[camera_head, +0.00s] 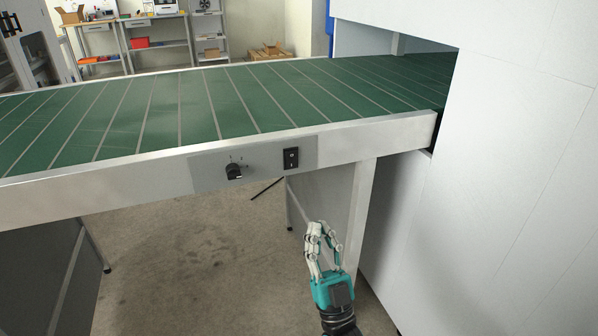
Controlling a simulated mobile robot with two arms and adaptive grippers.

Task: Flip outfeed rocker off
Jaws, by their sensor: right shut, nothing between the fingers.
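The outfeed rocker (291,158) is a small black switch with white marks. It sits on a grey control panel (262,164) on the front rail of the conveyor. Which way it is tipped is too small to tell. My right gripper (318,229), with pale fingers and a teal body, is below the rocker and a little to its right. It is apart from the rail, shut and empty, with its fingers pointing up toward the rail. My left gripper does not show.
A black rotary knob (233,171) is left of the rocker on the same panel. The green conveyor belt (190,108) runs into a large white machine housing (510,170) at the right. A conveyor leg (358,215) stands close behind my right gripper. Shelves stand at the back.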

